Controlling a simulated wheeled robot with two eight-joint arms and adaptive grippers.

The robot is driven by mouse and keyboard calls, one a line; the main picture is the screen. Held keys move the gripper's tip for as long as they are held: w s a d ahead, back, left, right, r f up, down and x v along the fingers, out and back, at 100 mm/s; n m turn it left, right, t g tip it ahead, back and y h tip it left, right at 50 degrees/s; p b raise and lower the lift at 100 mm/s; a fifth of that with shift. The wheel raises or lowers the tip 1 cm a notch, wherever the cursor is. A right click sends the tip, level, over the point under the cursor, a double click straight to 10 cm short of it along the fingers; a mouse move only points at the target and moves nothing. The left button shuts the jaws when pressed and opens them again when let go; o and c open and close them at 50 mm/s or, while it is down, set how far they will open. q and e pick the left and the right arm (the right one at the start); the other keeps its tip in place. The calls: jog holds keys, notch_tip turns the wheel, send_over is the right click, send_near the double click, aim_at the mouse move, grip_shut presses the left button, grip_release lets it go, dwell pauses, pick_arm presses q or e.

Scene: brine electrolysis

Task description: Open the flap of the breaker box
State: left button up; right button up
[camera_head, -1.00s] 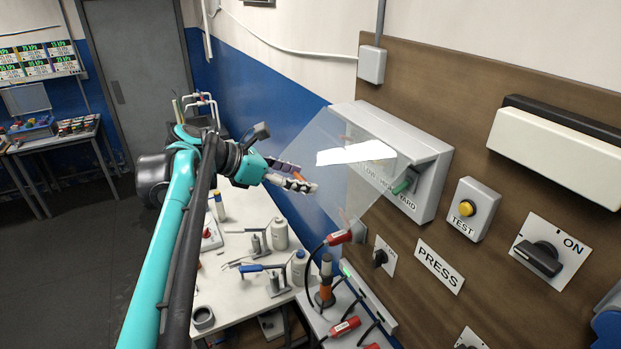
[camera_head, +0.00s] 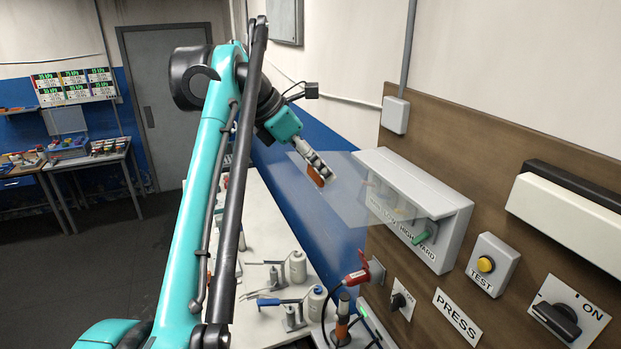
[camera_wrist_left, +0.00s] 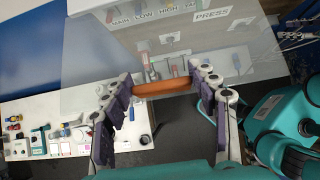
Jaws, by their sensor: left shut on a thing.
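The grey breaker box (camera_head: 415,205) is mounted on the brown wall board, with a green lever (camera_head: 423,236) showing in its front. Its clear flap (camera_head: 352,198) stands out from the box, raised to nearly level. My left gripper (camera_head: 322,178) is at the flap's outer edge, away from the board. In the left wrist view its two fingers are shut on the flap's orange handle (camera_wrist_left: 163,88), one at each end. The clear flap (camera_wrist_left: 115,65) spreads beyond the handle there, with the box's labels visible past it. My right gripper is not in view.
A yellow TEST button (camera_head: 485,264), a PRESS sign (camera_head: 456,315) and a black ON knob (camera_head: 556,320) are on the board to the right. Below stands a white bench (camera_head: 262,240) with clamps and bottles. A red plug (camera_head: 358,276) is under the flap.

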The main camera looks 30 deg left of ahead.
pick_arm(q)
jog(key=shift+w+d+r+g+y, duration=0.2)
jog(key=shift+w+r+g+y, duration=0.05)
jog(key=shift+r, duration=0.25)
jog(key=shift+w+d+r+g+y, duration=0.2)
jog(key=shift+r+g+y, duration=0.05)
jog(key=shift+r, duration=0.2)
